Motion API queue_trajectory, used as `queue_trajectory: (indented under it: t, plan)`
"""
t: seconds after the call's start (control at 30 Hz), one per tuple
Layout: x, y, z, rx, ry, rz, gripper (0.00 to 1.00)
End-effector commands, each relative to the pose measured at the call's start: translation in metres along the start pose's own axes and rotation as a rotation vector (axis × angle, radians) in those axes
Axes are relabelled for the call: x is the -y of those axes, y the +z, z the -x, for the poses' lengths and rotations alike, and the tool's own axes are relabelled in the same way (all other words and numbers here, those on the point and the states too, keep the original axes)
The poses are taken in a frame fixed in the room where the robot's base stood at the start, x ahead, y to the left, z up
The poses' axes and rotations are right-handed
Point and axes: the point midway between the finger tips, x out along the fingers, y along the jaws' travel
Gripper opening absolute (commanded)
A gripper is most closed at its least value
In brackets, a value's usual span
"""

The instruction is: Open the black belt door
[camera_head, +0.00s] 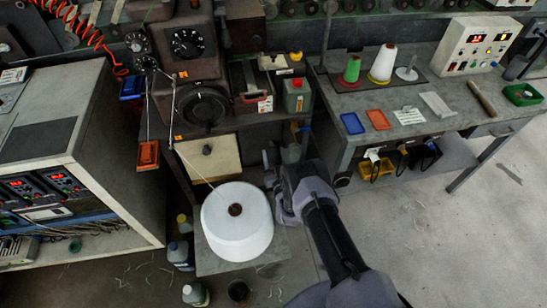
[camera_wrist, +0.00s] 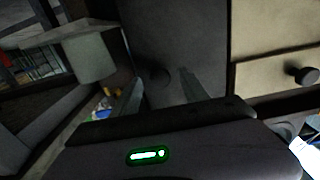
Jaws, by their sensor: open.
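The black belt door looks like the dark, flat panel (camera_wrist: 185,35) that fills the middle of the wrist view. I cannot tell whether the fingers touch the knob. The panel looks closed. In the head view my gripper (camera_head: 270,167) is at the machine's lower front, right of the cream door, and my arm hides much of the panel there.
The cream door (camera_head: 222,158) with its black knob is beside the dark panel; it also shows in the wrist view (camera_wrist: 265,80). A large white thread cone (camera_head: 238,225) stands on a low platform close to my gripper. Bottles (camera_head: 180,252) stand left of it. Open floor lies right.

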Motion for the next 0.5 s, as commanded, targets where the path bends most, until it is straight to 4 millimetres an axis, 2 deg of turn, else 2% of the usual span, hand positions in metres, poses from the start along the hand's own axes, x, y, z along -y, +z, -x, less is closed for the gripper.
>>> queue_trajectory:
  t: [0.13, 0.37, 0.5]
  plan:
    - [-0.0003, -0.0001, -0.0099, 0.000, 0.001, 0.001, 0.52]
    - [-0.0002, -0.0011, -0.0107, 0.001, 0.001, 0.001, 0.52]
    - [-0.0003, -0.0009, -0.0105, 0.001, 0.001, 0.001, 0.28]
